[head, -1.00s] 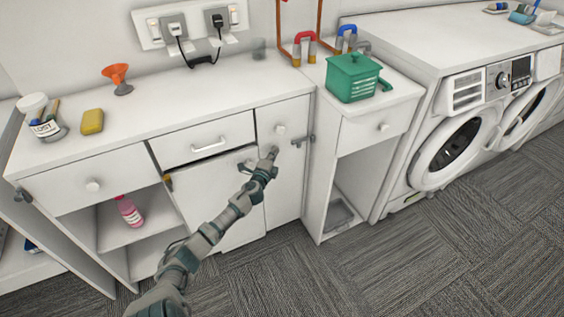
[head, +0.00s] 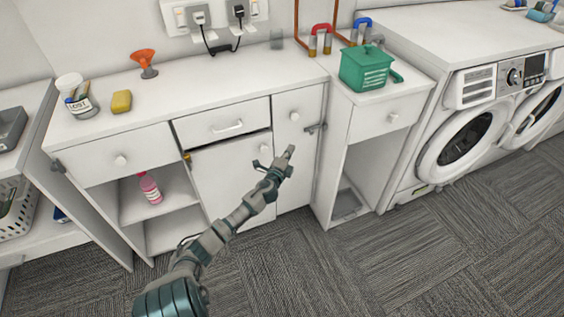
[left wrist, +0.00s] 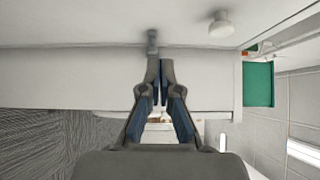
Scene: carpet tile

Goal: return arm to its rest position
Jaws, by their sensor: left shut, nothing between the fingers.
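My left arm comes in from the bottom left of the head view. Its gripper (head: 289,152) is in front of the narrow cabinet door (head: 296,125), below its round knob. In the left wrist view the gripper's fingers (left wrist: 160,95) are together with nothing between them. A metal latch (head: 316,128) sits at the door's right edge. A small metal piece shows just beyond the fingertips in the left wrist view; I cannot tell whether they touch. My right gripper is in neither view.
A white counter (head: 210,85) holds an orange funnel (head: 145,62), a yellow sponge (head: 121,101) and a labelled jar (head: 80,102). A green box (head: 366,68) stands on the lower cabinet. A washing machine (head: 470,130) is at right. The carpet floor (head: 400,255) in front is clear.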

